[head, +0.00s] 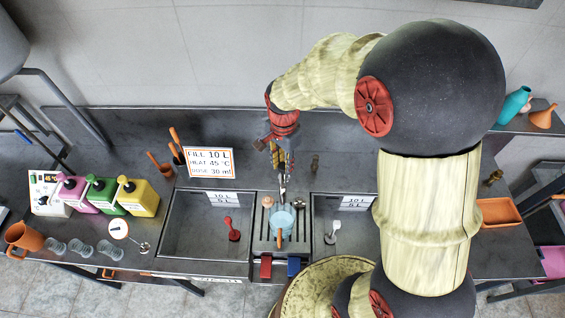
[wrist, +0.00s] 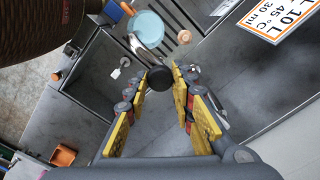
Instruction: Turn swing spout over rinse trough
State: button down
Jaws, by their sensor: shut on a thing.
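The swing spout (head: 283,188) is a slim metal tube at the middle of the counter. In the head view it points toward the front, over the slatted middle section and the light-blue vessel (head: 281,221). My gripper (head: 283,152) reaches down from above at its rear end. In the wrist view my gripper (wrist: 161,73) is shut on the spout's dark rounded end, between the yellow-padded fingers; the metal tube (wrist: 143,50) runs from there toward the vessel. A left basin (head: 200,225) and a right basin (head: 350,238) flank the middle section; I cannot tell which is the rinse trough.
A red-handled piece (head: 233,229) stands in the left basin, a white one (head: 332,232) in the right. A sign (head: 209,162) stands behind the left basin. Pump bottles (head: 138,197) and clear cups (head: 82,248) are at left. An orange tray (head: 498,212) lies at right.

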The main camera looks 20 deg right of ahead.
jog(key=shift+s+d+n, duration=0.2)
jog(key=shift+d+n, duration=0.2)
jog(key=shift+d, duration=0.2)
jog(key=w+d+n+b, duration=0.2)
jog(key=d+n, duration=0.8)
jog(key=d, duration=0.6)
jog(key=shift+d, duration=0.1)
jog(key=c, duration=1.5)
grip_release()
